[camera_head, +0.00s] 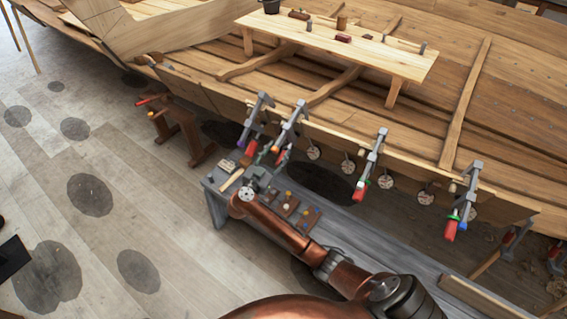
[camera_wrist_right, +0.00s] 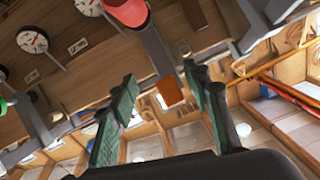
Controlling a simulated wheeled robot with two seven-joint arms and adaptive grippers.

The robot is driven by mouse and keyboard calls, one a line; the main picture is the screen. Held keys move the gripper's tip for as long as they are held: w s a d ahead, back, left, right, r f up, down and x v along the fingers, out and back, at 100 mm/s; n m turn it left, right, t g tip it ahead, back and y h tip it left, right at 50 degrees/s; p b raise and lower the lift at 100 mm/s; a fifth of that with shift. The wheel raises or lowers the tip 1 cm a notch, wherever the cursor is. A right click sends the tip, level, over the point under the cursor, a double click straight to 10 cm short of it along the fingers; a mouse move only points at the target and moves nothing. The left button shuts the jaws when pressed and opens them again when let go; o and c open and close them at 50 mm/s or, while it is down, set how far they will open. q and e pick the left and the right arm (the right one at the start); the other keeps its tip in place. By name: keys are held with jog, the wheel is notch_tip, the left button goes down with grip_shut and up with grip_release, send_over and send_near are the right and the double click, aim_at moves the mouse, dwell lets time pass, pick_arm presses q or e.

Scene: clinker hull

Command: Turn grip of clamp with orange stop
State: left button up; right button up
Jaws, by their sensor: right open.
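The clamp with the orange stop (camera_head: 275,149) hangs on the hull's edge, second from the left in the row. My left gripper is not in view.
A clamp with a green stop (camera_head: 367,182) and another clamp (camera_head: 463,200) are to the right. A grey bench (camera_head: 350,237) with small items lies below my arm. Round gauges (camera_wrist_right: 33,39) line the hull.

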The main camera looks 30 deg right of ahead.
notch_tip(320, 180, down, 9)
jog(key=b, duration=0.5)
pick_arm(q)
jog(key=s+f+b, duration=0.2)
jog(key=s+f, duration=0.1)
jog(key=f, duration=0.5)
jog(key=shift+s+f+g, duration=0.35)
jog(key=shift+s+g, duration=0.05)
pick_arm(e)
jog(key=shift+f+x, duration=0.2)
jog(key=shift+x, duration=3.8)
jog(key=shift+a, duration=0.1)
jog(key=shift+c, duration=0.2)
jog(key=c, duration=1.1)
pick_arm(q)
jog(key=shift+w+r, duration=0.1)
pick_arm(e)
jog(key=shift+c, duration=0.3)
